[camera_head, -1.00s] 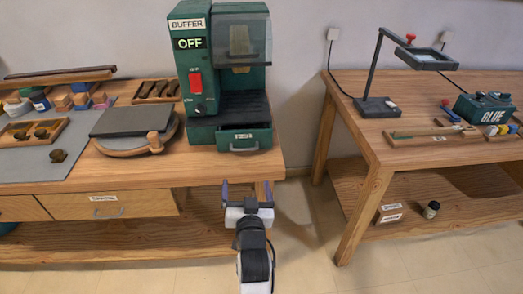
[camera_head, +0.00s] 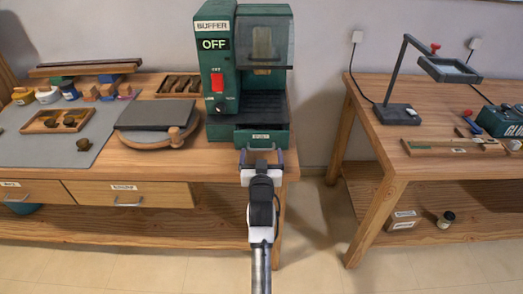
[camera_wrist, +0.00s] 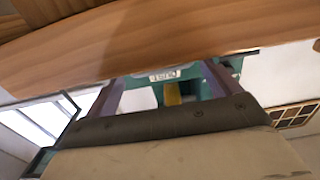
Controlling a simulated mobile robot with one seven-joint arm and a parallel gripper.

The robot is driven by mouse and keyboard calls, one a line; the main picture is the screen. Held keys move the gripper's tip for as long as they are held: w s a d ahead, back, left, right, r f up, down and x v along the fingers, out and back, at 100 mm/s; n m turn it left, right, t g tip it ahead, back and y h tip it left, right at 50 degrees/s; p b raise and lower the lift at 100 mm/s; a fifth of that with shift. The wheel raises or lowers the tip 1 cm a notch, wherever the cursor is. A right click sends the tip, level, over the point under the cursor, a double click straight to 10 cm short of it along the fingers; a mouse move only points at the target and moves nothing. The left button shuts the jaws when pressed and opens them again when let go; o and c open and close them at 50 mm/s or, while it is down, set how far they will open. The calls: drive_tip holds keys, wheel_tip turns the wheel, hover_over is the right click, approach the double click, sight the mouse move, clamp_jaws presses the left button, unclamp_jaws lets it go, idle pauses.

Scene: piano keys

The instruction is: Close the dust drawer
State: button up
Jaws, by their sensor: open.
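The green buffer machine (camera_head: 218,118) stands on the left workbench, and its screen reads OFF. The dust drawer (camera_head: 262,136) is the labelled green front low on the machine. It sits a little proud of the base, but how far out it is I cannot tell. Its lower part is hidden behind my gripper. My gripper (camera_head: 262,158) is open and empty, just in front of the drawer, one finger toward each side. In the wrist view, the drawer label (camera_wrist: 165,75) shows between the fingers of my gripper (camera_wrist: 163,88). Whether the fingers touch the drawer is unclear.
The left workbench (camera_head: 200,172) has its front edge close to my gripper, with a labelled bench drawer (camera_head: 125,194) to the left. A floor gap separates the right workbench (camera_head: 390,160), which bears a lamp (camera_head: 400,80).

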sight(262, 150)
drive_tip(key=shift+w, duration=0.7)
drive_tip(key=c, duration=1.1)
drive_tip(key=shift+w+d+b, duration=0.1)
drive_tip(key=shift+w+b, duration=0.4)
drive_tip(key=shift+w, duration=1.25)
drive_tip(key=shift+r, duration=0.15)
drive_tip(key=o, duration=1)
drive_tip(key=shift+c, duration=0.2)
drive_tip(key=shift+o, duration=0.7)
drive_tip(key=shift+w, duration=0.15)
